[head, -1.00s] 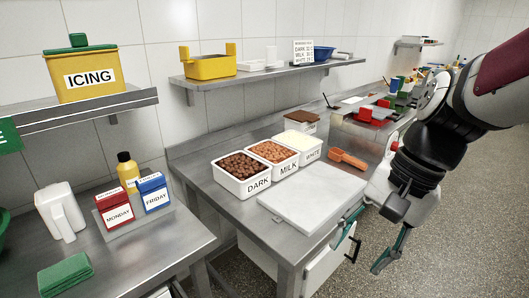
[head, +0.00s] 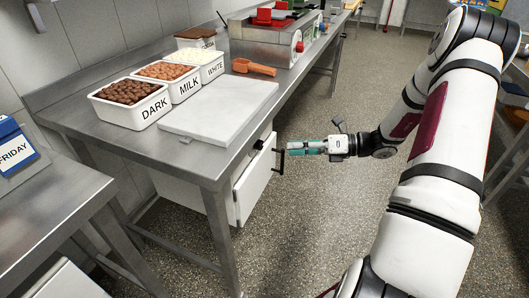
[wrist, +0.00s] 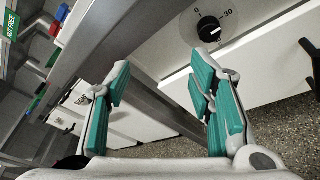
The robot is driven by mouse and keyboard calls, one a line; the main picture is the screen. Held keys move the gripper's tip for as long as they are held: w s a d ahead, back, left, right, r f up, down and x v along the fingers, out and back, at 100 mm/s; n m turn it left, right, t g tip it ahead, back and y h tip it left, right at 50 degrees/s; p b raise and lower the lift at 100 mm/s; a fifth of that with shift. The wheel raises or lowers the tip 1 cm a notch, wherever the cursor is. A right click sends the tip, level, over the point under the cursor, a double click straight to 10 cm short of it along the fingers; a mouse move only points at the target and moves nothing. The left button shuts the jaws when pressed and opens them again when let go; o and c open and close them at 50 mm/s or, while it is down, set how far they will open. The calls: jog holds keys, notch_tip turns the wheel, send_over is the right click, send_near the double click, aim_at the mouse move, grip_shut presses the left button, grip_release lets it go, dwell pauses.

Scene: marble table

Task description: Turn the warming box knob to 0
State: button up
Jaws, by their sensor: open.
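The warming box is the white cabinet (head: 252,188) under the steel table, with a black bar handle (head: 278,160) at its front. Its black round knob (wrist: 209,29) shows at the top of the wrist view, on a pale panel with a 0 and a 30 beside it. I cannot tell for sure which mark it points to. In the head view the knob is a small dark shape (head: 259,145) near the table edge. My gripper (head: 292,147) is open and empty, with teal fingers just right of the box. In the wrist view the fingertips (wrist: 160,72) are apart, with the knob beyond the right finger.
A white board (head: 220,110) and tubs labelled DARK (head: 133,103), MILK and WHITE stand on the table above. The handle sits close to my fingers. The speckled floor (head: 310,215) right of the table is clear.

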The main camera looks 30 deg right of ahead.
aim_at(263, 145)
jog(key=d+f+m+t+h+b, duration=0.1)
jog(key=d+f+m+t, duration=0.3)
jog(key=d+f+m, duration=0.15)
jog(key=shift+n, duration=0.35)
jog(key=b+x, duration=0.3)
jog(key=x, duration=1.1)
jog(key=shift+w+f, duration=0.15)
jog(key=shift+f, duration=0.05)
grip_shut()
